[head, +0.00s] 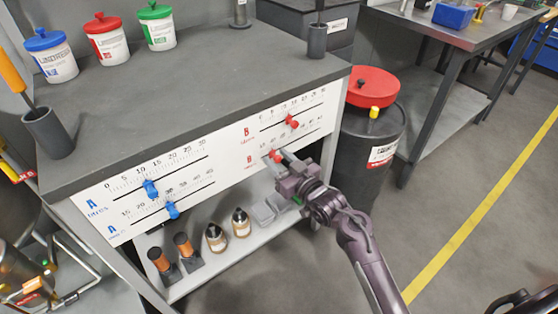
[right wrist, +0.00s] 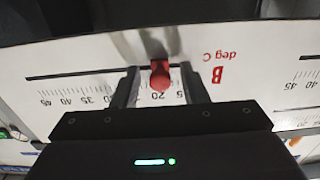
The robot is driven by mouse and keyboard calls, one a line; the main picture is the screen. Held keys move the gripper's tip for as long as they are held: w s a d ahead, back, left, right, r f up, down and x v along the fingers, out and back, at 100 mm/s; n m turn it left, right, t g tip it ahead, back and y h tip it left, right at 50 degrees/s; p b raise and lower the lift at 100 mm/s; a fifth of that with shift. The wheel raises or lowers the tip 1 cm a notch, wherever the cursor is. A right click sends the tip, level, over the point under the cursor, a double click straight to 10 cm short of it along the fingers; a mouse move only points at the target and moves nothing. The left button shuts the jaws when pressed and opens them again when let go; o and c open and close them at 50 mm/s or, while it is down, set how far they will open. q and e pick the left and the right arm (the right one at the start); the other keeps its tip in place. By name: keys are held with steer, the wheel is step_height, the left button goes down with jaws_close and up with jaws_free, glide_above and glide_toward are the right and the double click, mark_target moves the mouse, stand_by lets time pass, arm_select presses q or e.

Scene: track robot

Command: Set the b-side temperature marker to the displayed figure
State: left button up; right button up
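The white scale panel (head: 228,160) runs along the bench front. Its lower right scale is the B deg C one, and the B deg C label (right wrist: 218,70) shows upside down in the right wrist view. The red B temperature marker (head: 275,156) sits near the left end of that slot. In the right wrist view the red marker (right wrist: 160,75) stands close to the 20. My right gripper (right wrist: 160,82) is open, with one finger on each side of the marker and small gaps visible. My left gripper is not in view. I see no display with a figure.
Another red marker (head: 291,121) is on the B litres scale above. Two blue markers (head: 151,188) (head: 172,210) are on the A scales. Bottles (head: 241,222) and orange-topped items stand on the shelf below. A black drum with a red lid (head: 372,85) stands right of the bench.

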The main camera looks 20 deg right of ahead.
mark_target(287, 145)
steer(key=shift+c, duration=0.3)
jaws_close()
steer(key=d, duration=0.1)
steer(key=w+d, duration=0.1)
steer(key=d, duration=0.1)
steer(key=d+p, duration=0.1)
steer(key=d, duration=0.1)
steer(key=shift+w, duration=0.4)
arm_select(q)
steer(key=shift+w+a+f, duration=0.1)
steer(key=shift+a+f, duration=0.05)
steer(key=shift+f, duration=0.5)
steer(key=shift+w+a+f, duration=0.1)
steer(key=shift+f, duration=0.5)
arm_select(e)
steer(key=shift+o, duration=0.3)
jaws_free()
